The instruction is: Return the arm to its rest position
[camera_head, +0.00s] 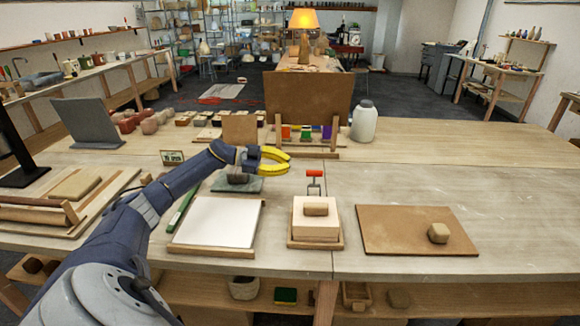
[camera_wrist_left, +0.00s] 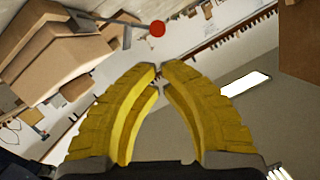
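My left gripper (camera_head: 287,164) has yellow fingers and hangs above the workbench near the middle of the head view, in front of the brown upright board. My left arm reaches in from the lower left. In the left wrist view the yellow fingers (camera_wrist_left: 160,68) curve inward and their tips come together. Nothing is held between them. A red-ended tool (camera_wrist_left: 157,28) shows beyond the fingertips, apart from them. My right gripper is in neither view.
The upright board (camera_head: 305,95) stands behind. The right bench is mostly clear.

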